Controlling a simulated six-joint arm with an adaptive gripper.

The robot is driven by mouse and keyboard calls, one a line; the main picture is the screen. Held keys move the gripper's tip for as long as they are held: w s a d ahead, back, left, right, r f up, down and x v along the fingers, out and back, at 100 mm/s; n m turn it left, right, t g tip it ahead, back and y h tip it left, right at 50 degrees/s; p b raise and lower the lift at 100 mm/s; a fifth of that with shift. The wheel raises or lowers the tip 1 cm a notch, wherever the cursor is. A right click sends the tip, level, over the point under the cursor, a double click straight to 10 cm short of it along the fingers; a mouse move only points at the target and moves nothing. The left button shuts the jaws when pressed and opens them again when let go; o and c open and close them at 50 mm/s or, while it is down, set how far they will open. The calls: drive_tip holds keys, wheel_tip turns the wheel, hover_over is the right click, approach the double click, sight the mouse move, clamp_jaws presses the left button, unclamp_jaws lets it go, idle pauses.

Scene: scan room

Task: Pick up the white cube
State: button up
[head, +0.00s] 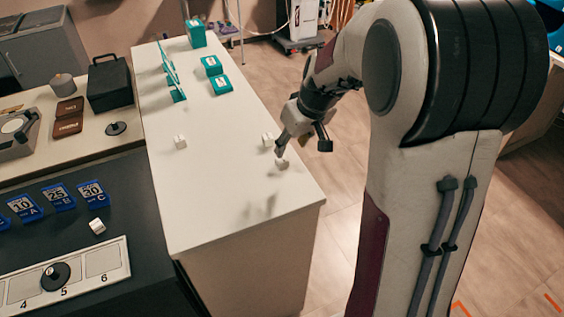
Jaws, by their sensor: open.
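Several small white blocks are in view, and I cannot tell for certain which is the white cube. One white block (180,142) sits on the white counter (215,205), left of my gripper. Another white block (268,139) is close to the left side of my gripper (302,149). A small whitish piece (282,163) shows just below the left fingertip; its shape is unclear. My gripper is open above the counter's right edge, pointing down. No object shows between its fingers. A further white block (98,226) lies on the dark table at left.
Teal boxes (220,84) and a teal frame (171,72) stand at the counter's back. A black case (109,83) is on the beige bench. Blue number cards (58,197) and a numbered panel (65,275) are on the dark table. The counter's front is clear.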

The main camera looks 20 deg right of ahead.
sight(283, 160)
drive_tip(key=shift+x, duration=1.35)
drive_tip(key=shift+a, duration=0.1)
drive_tip(key=shift+a+x, duration=0.15)
drive_tip(key=shift+x, duration=0.7)
drive_tip(key=shift+a+x, duration=0.15)
drive_tip(key=shift+x, duration=1.55)
drive_tip(key=c, duration=1)
